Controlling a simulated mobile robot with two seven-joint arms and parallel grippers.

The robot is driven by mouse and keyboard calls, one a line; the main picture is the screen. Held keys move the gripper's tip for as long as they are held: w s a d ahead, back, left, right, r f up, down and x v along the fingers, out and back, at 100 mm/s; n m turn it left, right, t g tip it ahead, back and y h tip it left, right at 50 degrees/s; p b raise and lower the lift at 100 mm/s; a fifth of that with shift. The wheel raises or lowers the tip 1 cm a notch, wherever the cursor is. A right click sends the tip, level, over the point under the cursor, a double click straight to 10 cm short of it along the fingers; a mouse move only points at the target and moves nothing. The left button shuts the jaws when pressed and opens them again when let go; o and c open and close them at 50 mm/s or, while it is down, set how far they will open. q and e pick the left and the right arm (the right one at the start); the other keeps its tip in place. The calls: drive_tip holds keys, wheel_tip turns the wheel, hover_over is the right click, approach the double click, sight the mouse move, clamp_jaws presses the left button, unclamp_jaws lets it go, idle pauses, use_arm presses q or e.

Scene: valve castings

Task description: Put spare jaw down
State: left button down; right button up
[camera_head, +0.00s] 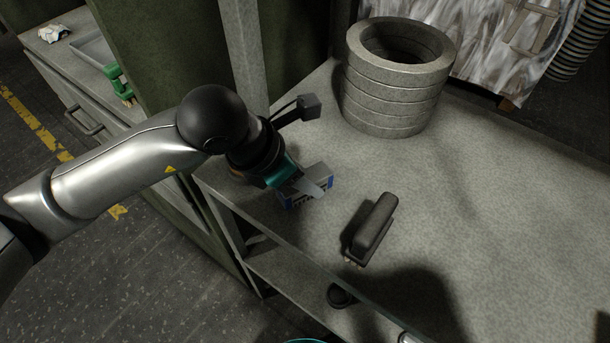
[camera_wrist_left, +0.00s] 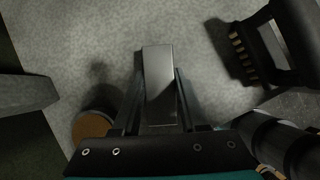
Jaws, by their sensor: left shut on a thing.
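The spare jaw, a smooth grey metal block, is between the fingers of my left gripper (camera_head: 300,188). In the left wrist view the jaw (camera_wrist_left: 158,80) lies lengthwise between the two fingers of the shut gripper (camera_wrist_left: 158,100). In the head view the jaw (camera_head: 319,178) is partly hidden by the gripper. It is low over the grey speckled bench top (camera_head: 500,215), near its left edge. I cannot tell whether it touches the surface. My right gripper is not in view.
A dark-handled brush (camera_head: 372,228) lies to the right of my left gripper; it also shows in the left wrist view (camera_wrist_left: 268,45). A stack of grey rings (camera_head: 396,85) stands behind. A post (camera_head: 243,55) rises at the bench's left corner.

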use_arm(q)
drive_tip(key=c, duration=0.7)
unclamp_jaws()
drive_tip(key=shift+r, duration=0.15)
drive_tip(key=o, duration=0.3)
drive_tip(key=shift+o, duration=0.2)
drive_tip(key=shift+s+f, duration=0.1)
drive_tip(key=shift+f, duration=0.1)
drive_tip(key=shift+a+r, duration=0.1)
drive_tip(key=shift+r, duration=0.15)
drive_tip(key=p+v, duration=0.2)
drive_tip(key=v, duration=1.3)
drive_tip(key=shift+f, duration=0.1)
